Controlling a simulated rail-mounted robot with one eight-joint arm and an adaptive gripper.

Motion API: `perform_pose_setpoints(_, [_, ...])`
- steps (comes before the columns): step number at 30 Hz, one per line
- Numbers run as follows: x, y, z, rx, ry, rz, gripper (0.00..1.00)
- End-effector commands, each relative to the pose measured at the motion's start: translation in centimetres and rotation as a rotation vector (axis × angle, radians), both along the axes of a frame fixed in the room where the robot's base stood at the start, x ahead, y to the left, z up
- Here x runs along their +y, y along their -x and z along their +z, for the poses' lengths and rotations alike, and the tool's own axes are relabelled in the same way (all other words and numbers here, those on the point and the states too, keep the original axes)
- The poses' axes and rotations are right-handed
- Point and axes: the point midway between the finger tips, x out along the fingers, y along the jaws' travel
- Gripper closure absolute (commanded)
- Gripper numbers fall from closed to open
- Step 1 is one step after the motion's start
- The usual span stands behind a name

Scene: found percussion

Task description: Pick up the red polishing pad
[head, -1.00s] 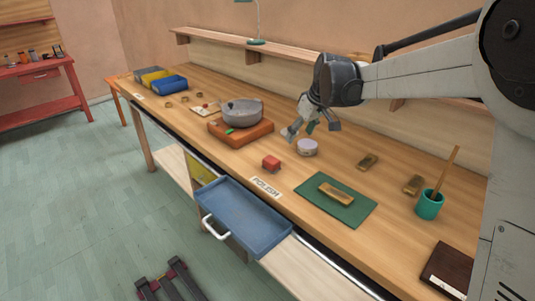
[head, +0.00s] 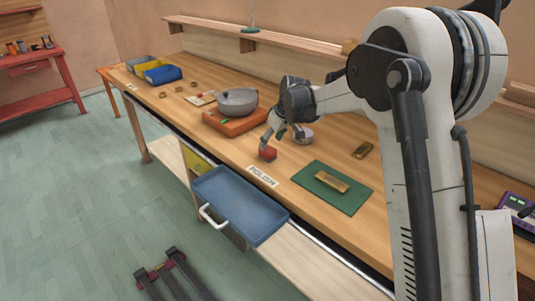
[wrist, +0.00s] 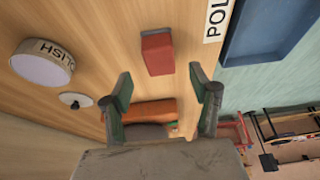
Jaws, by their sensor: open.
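The red polishing pad (head: 267,154) is a small red block on the wooden bench, beside the white POLISH label (head: 262,176). In the wrist view the pad (wrist: 157,56) shows a grey strip along one edge. My gripper (head: 273,136) is low over the bench close to the pad, with its fingers apart and nothing between them. In the wrist view the pad lies just beyond the fingertips of my gripper (wrist: 161,84), roughly centred between them. I cannot tell whether a finger touches it.
A round tin (wrist: 43,63) stands beside the pad. A blue drawer (head: 240,205) is open in front. A green mat (head: 322,188) with a brass-coloured bar lies to the right.

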Motion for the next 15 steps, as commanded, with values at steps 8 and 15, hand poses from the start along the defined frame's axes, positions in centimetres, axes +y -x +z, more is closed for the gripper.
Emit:
perform_pose_setpoints(8, [0.5,-0.4,-1.7,0.000,0.000,0.000,0.43])
perform_pose_setpoints(15, [1.4,-1.2,-4.6,0.000,0.000,0.000,0.43])
